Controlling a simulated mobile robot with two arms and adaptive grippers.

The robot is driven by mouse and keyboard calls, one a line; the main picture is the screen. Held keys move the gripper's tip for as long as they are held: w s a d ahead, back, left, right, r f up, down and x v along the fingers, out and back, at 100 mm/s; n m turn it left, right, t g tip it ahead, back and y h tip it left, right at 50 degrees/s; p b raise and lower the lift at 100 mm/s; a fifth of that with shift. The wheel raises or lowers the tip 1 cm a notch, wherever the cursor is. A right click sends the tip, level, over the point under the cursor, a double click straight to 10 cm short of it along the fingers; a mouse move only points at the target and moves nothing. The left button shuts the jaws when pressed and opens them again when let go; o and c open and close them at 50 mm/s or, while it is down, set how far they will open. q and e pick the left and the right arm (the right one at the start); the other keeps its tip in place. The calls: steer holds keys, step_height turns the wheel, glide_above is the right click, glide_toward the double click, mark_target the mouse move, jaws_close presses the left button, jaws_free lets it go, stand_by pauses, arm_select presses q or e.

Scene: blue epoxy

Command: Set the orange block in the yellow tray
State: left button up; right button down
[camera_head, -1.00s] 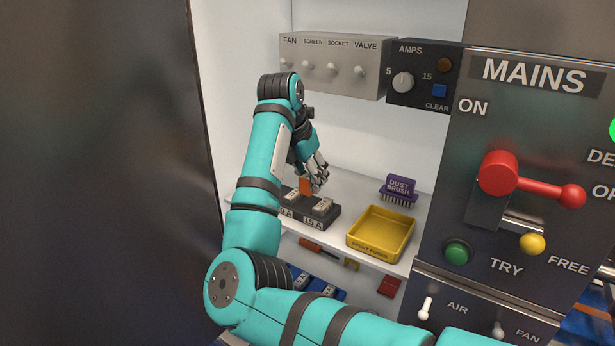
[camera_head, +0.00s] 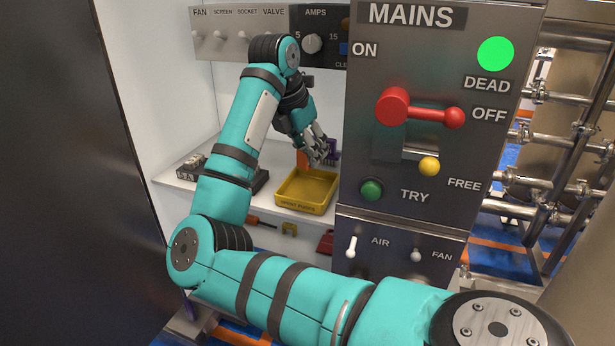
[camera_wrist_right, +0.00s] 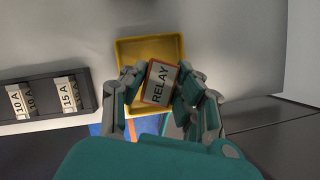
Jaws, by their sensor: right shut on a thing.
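The orange block (camera_head: 302,158) shows as a small orange piece at my right gripper's fingers in the head view. In the right wrist view it is an orange-edged block (camera_wrist_right: 159,83) with a pale face reading RELAY. My right gripper (camera_head: 316,152) is shut on it, with a finger on each side (camera_wrist_right: 160,90). The yellow tray (camera_head: 290,203) lies on the white shelf, just below the gripper in the head view. In the right wrist view the tray (camera_wrist_right: 150,46) is behind the block, which appears held above it. My left gripper is not in view.
A dark fuse holder (camera_wrist_right: 45,95) with labelled fuses stands left of the tray. The MAINS panel (camera_head: 430,140) with a red lever rises close on the right. A switch box (camera_head: 240,35) hangs above.

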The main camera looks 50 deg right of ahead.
step_height(320, 180, down, 2)
steer(key=shift+f, duration=0.2)
step_height(320, 180, down, 4)
steer(key=shift+f+p, duration=0.1)
steer(key=shift+p, duration=0.35)
steer(key=shift+f, duration=0.1)
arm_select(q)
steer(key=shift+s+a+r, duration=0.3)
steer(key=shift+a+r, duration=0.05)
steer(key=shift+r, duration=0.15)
arm_select(e)
steer(key=shift+f+b, duration=0.2)
steer(key=shift+b, duration=0.1)
steer(key=c, duration=1)
jaws_free()
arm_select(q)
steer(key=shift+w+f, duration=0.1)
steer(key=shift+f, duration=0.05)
arm_select(e)
steer(key=shift+r, duration=0.1)
